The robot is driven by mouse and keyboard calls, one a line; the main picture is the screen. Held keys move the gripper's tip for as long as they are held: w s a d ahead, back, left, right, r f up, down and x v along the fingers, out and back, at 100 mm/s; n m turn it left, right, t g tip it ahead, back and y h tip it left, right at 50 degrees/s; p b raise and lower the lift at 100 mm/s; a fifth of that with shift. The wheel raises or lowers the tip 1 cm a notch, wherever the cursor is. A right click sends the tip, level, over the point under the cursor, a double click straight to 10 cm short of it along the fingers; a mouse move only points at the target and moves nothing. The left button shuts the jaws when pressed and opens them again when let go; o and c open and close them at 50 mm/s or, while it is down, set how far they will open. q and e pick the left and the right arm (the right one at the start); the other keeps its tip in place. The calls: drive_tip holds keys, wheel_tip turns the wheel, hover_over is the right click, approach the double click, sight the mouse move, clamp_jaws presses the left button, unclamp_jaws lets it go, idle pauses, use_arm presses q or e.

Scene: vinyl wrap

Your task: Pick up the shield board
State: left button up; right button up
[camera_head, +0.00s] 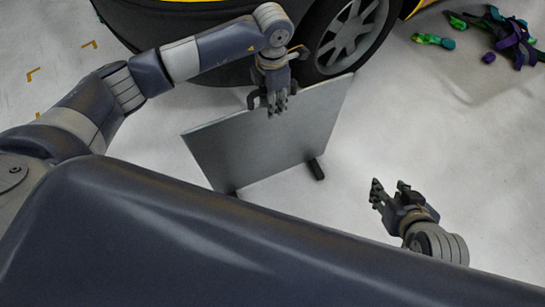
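The shield board (262,142) is a flat grey panel standing tilted on dark feet on the pale floor, in the middle of the head view. My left gripper (271,102) reaches down over the board's top edge, and its fingers overlap that edge in the picture. I cannot tell whether they touch or grip the board. My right gripper (389,188) is low, to the right of the board and apart from it. Its fingers are spread, with nothing between them. My own dark body hides the board's lower left corner.
A car with a dark lower body and yellow trim (195,2) stands right behind the board, its wheel (345,38) close to my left gripper. Purple and green items (512,42) lie on the floor at the top right. The floor (470,150) at the right is clear.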

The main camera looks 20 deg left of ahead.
use_arm(q)
drive_tip(key=shift+f, duration=0.45)
clamp_jaws()
drive_tip(key=shift+w+r, duration=0.1)
drive_tip(key=shift+r, duration=0.05)
